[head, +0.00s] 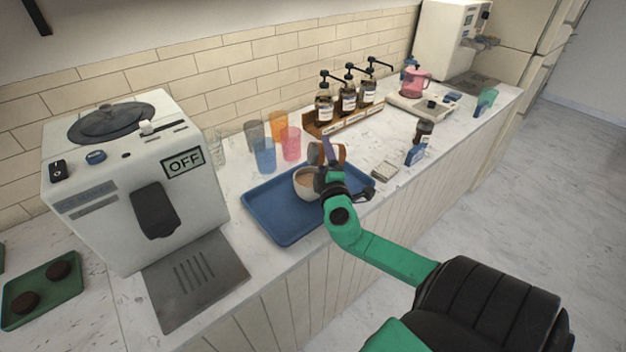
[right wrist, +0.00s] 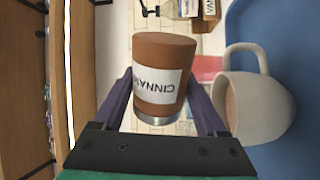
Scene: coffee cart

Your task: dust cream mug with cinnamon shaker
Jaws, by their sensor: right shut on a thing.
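The cream mug (head: 306,186) stands upright on the blue tray (head: 262,223) and holds a light brown drink. It also shows at the right of the right wrist view (right wrist: 262,108), its handle toward the top. My right gripper (head: 328,160) is shut on the cinnamon shaker (right wrist: 163,72), a brown cylinder with a white label and a silvery end. In the right wrist view the shaker sits between my two purple fingers, beside the mug and apart from it in the picture. In the head view the gripper partly hides the shaker. My left gripper is not in view.
Several coloured cups (head: 265,155) stand behind the tray. Pump bottles (head: 347,97) stand in a wooden rack at the back. A white coffee machine (head: 130,175) reading OFF is at the left. A dark jar (head: 424,132) stands to the right, and the counter's front edge runs below the tray.

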